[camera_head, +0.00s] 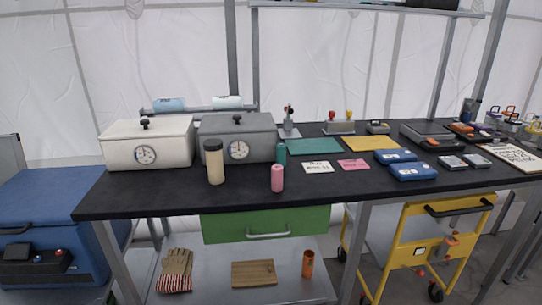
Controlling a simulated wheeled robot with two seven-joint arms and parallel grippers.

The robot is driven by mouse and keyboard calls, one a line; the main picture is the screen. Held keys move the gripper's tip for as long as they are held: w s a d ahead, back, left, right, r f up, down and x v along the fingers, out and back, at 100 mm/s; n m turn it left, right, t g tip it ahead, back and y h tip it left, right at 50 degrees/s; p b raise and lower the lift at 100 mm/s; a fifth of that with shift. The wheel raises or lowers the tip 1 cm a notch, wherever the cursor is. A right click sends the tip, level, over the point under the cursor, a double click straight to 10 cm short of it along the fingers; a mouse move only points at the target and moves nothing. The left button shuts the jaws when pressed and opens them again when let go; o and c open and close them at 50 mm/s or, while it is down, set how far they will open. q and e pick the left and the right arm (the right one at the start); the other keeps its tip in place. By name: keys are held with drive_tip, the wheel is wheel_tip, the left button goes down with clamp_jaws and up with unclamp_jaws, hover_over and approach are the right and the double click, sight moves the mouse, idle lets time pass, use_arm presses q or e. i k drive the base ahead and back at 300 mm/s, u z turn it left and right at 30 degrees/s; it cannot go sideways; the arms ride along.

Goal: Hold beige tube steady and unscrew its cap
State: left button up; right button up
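The beige tube (215,168) stands upright on the black table, left of the middle, in front of the grey box with a dial. Its dark cap (212,145) sits on top of it. Neither of my grippers shows in the head view, and nothing touches the tube.
The black table (150,197) holds a white dial box (148,143) and a grey dial box (262,131) behind the tube. Blue cases (413,171) lie further right. The front left tabletop is clear.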

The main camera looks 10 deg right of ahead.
sight(215, 160)
drive_tip(key=u, duration=2)
drive_tip(key=i, duration=1.15)
drive_tip(key=z, duration=2.25)
